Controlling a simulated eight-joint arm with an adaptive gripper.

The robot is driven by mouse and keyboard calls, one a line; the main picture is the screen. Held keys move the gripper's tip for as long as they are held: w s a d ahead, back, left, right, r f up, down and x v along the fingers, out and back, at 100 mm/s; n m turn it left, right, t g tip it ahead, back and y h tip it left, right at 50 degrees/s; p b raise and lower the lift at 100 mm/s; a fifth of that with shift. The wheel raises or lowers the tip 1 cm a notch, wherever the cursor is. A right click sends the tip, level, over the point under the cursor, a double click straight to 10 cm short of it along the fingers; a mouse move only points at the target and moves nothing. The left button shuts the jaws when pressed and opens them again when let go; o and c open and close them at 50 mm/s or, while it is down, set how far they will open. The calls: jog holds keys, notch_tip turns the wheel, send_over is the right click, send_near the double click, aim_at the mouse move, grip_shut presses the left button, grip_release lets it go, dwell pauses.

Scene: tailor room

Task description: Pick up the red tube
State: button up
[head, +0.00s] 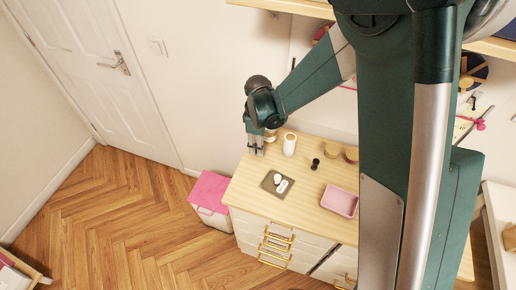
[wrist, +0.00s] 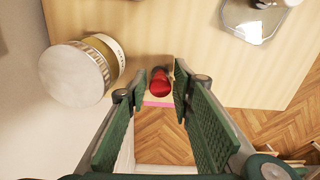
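The red tube (wrist: 160,83) shows in the wrist view near the edge of the wooden dresser top. It lies in the gap between the fingers of my gripper (wrist: 159,90), with space visible on both sides. My gripper is open, and neither finger visibly touches the tube. In the head view my gripper (head: 255,150) points down at the left end of the dresser top. I cannot make out the tube in the head view.
A pale-lidded jar (wrist: 78,70) stands close to the left finger. A white cylinder (head: 290,143), a grey tray (head: 268,186) with small white items, dark spools (head: 315,163) and a pink tray (head: 340,201) are on the dresser top. A pink-lidded bin (head: 210,190) stands beside it.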

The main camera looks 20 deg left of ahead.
jog(key=shift+f, duration=0.1)
dwell(0.5)
jog(key=c, duration=0.6)
jog(key=shift+r, duration=5)
